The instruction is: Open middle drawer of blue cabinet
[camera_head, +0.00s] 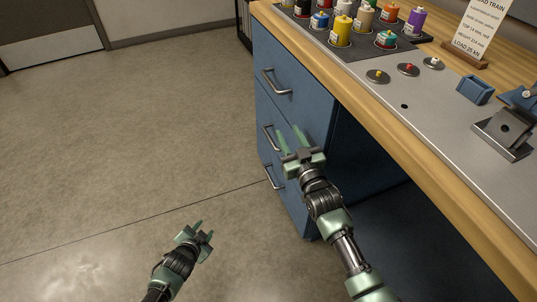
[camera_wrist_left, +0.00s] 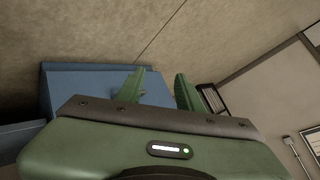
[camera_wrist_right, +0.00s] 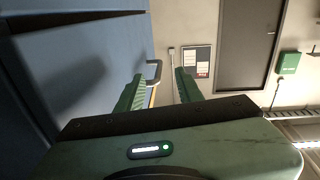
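The blue cabinet (camera_head: 300,90) stands under the workbench, with three drawers stacked on its front. All three look closed. The top handle (camera_head: 276,82), middle handle (camera_head: 268,138) and bottom handle (camera_head: 270,179) are grey metal bars. My right gripper (camera_head: 291,136) is open and empty, in front of the cabinet beside the middle handle in the head view. In the right wrist view a handle (camera_wrist_right: 154,72) shows between my right fingertips (camera_wrist_right: 158,82), beyond them; contact is not visible. My left gripper (camera_head: 203,229) is open and empty over the floor, left of the cabinet.
The wooden workbench (camera_head: 390,119) overhangs the cabinet, its edge running along my right arm. Coloured bottles (camera_head: 341,31), a small blue bin (camera_head: 475,89) and a metal fixture (camera_head: 505,133) stand on it. The floor (camera_head: 130,140) left of the cabinet is clear.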

